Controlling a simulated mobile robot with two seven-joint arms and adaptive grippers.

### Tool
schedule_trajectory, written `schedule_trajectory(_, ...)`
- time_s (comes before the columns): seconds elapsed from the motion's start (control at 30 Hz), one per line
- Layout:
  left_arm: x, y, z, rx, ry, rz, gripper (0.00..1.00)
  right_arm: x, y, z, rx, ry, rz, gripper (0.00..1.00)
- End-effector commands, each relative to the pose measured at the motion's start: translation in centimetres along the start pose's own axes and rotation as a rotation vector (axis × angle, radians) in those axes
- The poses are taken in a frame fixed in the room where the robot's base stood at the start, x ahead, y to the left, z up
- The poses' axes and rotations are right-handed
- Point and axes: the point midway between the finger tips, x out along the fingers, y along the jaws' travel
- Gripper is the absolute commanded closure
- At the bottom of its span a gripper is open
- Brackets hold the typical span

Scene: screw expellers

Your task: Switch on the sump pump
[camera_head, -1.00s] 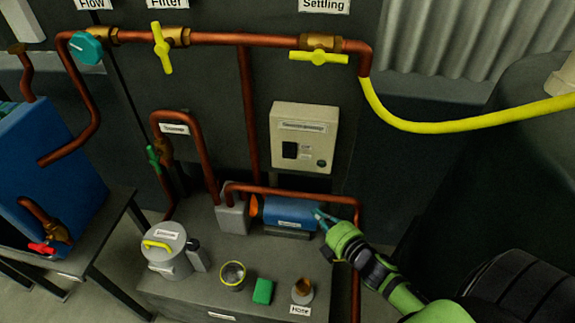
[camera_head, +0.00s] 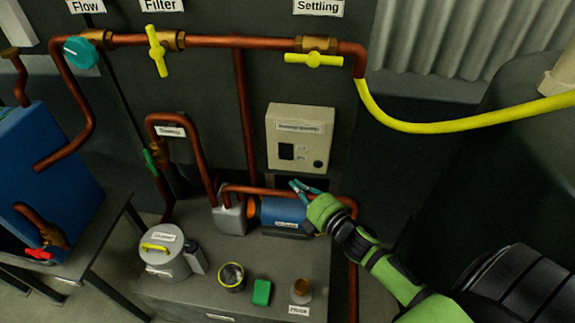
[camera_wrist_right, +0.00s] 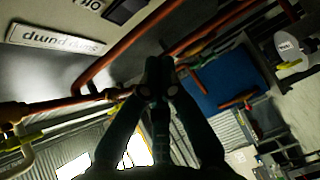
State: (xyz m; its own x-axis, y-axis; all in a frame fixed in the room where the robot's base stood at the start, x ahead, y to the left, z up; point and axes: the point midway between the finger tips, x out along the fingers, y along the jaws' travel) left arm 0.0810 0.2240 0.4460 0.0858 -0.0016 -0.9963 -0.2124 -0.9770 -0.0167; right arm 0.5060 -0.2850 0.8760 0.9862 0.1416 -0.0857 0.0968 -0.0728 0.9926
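The cream control box (camera_head: 300,138) is mounted on the dark wall, with a label across its top, a black switch (camera_head: 286,151) at its lower left and a small dark round part at its lower right. In the right wrist view its label (camera_wrist_right: 57,38) appears upside down and reads "sump pump"; the dark switch (camera_wrist_right: 122,10) is at the top edge. My right gripper (camera_head: 299,186) is just below the box, in front of the copper pipe, not visibly touching the switch. Its fingertips (camera_wrist_right: 158,78) are together with nothing between them. My left gripper is out of view.
A blue pump (camera_head: 283,212) sits on the grey bench below, with copper pipe running above it. A lidded can (camera_head: 165,257), a small cup (camera_head: 231,277) and a green block (camera_head: 261,292) stand in front. Yellow-handled valves (camera_head: 314,60) line the pipe above.

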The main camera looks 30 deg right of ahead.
Motion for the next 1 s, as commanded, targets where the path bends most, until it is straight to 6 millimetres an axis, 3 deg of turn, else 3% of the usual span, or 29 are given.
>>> schedule_trajectory(0.2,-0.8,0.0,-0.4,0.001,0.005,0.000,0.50,4.7,0.3,0.0,0.001,0.000,0.003,1.00)
schedule_trajectory(0.4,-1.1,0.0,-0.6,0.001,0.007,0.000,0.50,7.2,0.1,1.6,-0.001,-0.002,0.000,1.00)
schedule_trajectory(0.6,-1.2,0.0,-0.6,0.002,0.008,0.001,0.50,8.2,0.1,2.6,0.000,0.000,0.000,1.00)
schedule_trajectory(1.0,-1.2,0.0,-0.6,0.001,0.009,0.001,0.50,8.4,0.0,2.8,0.000,0.000,0.000,1.00)
